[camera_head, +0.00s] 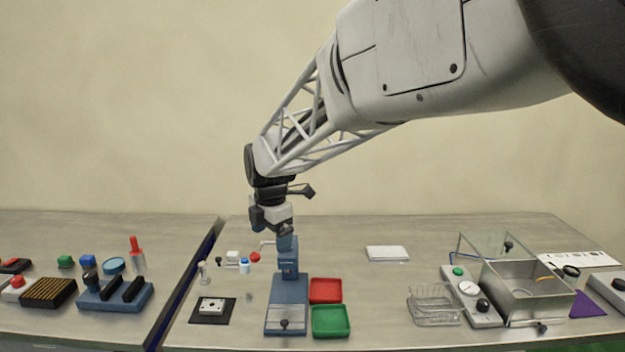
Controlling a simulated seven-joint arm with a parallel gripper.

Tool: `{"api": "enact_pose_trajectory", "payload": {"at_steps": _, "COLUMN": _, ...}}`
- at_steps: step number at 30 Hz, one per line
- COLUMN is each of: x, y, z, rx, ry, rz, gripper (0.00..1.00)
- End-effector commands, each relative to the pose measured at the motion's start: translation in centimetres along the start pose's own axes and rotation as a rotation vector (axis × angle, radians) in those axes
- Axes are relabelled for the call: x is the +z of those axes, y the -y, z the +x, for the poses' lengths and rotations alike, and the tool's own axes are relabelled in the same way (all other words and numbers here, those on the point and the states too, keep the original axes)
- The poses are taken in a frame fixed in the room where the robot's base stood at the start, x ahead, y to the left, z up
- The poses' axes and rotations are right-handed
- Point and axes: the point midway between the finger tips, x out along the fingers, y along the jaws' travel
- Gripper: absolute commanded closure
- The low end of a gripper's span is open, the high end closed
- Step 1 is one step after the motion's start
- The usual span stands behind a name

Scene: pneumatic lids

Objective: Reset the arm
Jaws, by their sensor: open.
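My gripper (286,228) hangs from my arm near the middle of the view, pointing down. It is above the blue upright device (288,290) on the bench. Its fingers are small and partly merge with the top of the device, so contact between them cannot be told. No held object shows. My arm reaches in from the upper right and bends down at the wrist.
A red tray (326,291) and a green tray (331,321) sit right of the blue device. A black plate (212,310) lies left. A wire basket (434,305) and metal box (527,292) stand right. A dark gap (188,280) divides the benches.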

Motion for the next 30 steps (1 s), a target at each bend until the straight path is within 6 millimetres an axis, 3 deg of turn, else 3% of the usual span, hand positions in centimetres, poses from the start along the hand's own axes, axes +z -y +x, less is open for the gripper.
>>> {"api": "enact_pose_trajectory", "payload": {"at_steps": 1, "x": 0.6, "y": 1.9, "z": -0.8, "rx": 0.004, "ry": 0.004, "rz": 0.080, "gripper": 0.09}}
{"api": "enact_pose_trajectory", "payload": {"at_steps": 14, "x": 2.8, "y": 16.1, "z": -4.5, "rx": 0.041, "ry": 0.025, "rz": 0.789, "gripper": 0.09}}
{"api": "enact_pose_trajectory", "payload": {"at_steps": 30, "x": 0.9, "y": 33.2, "z": -5.2, "rx": 0.108, "ry": 0.027, "rz": 1.679, "gripper": 0.09}}
